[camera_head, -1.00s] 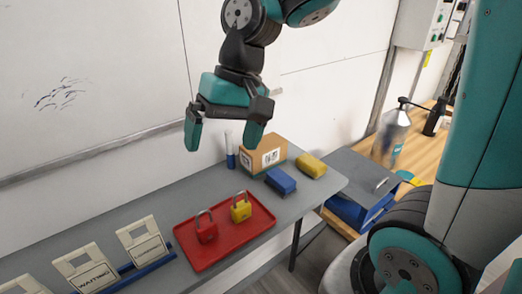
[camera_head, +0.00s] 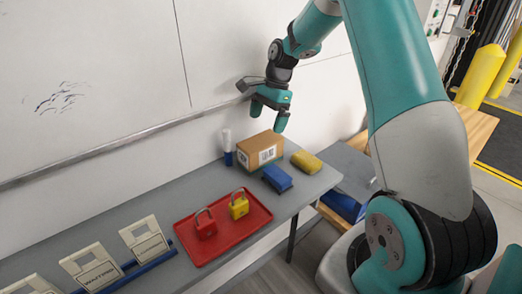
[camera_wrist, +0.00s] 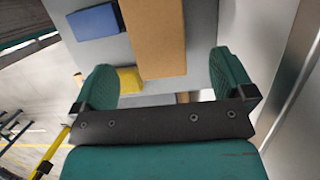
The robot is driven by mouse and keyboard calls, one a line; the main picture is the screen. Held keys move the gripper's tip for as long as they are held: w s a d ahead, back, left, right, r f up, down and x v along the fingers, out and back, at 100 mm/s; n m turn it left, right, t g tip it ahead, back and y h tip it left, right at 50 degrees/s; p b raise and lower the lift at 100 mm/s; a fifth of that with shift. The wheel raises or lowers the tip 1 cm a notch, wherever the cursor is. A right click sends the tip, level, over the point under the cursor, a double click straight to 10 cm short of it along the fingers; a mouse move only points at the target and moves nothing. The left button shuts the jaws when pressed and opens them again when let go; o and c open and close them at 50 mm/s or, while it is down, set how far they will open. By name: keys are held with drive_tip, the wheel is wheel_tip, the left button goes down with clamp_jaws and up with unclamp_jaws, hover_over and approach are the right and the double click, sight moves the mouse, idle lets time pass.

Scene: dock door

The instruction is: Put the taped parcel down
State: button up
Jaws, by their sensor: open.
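The taped parcel (camera_head: 262,150) is a brown cardboard box with a white label on its side. It rests on the grey shelf (camera_head: 150,208) near its right end, against the wall side. My gripper (camera_head: 268,117) is open and empty, above the parcel and apart from it. In the wrist view the parcel (camera_wrist: 157,35) shows between and beyond the two open green fingers. I cannot make out tape on it.
Close to the parcel are a blue block (camera_head: 277,179), a yellow block (camera_head: 306,162) and a white-and-blue marker (camera_head: 227,148). A red tray (camera_head: 222,244) holds a red padlock (camera_head: 205,224) and a yellow padlock (camera_head: 239,205). White sign cards (camera_head: 145,240) stand at left.

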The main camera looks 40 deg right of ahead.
sight(261, 140)
drive_tip(key=x, duration=0.4)
drive_tip(key=shift+a+f+p, duration=0.15)
drive_tip(key=shift+f+p, duration=0.1)
drive_tip(key=shift+p, duration=0.15)
drive_tip(key=p+x, duration=0.1)
drive_tip(key=x, duration=0.1)
drive_tip(key=p+x, duration=0.1)
drive_tip(key=x, duration=0.1)
drive_tip(key=shift+s+a, duration=0.25)
drive_tip(key=shift+a, duration=0.05)
drive_tip(key=shift+f, duration=0.55)
drive_tip(key=c, duration=1.3)
wheel_tip(261, 140, up, 20)
drive_tip(key=shift+r+b, duration=0.1)
drive_tip(key=shift+b, duration=1.1)
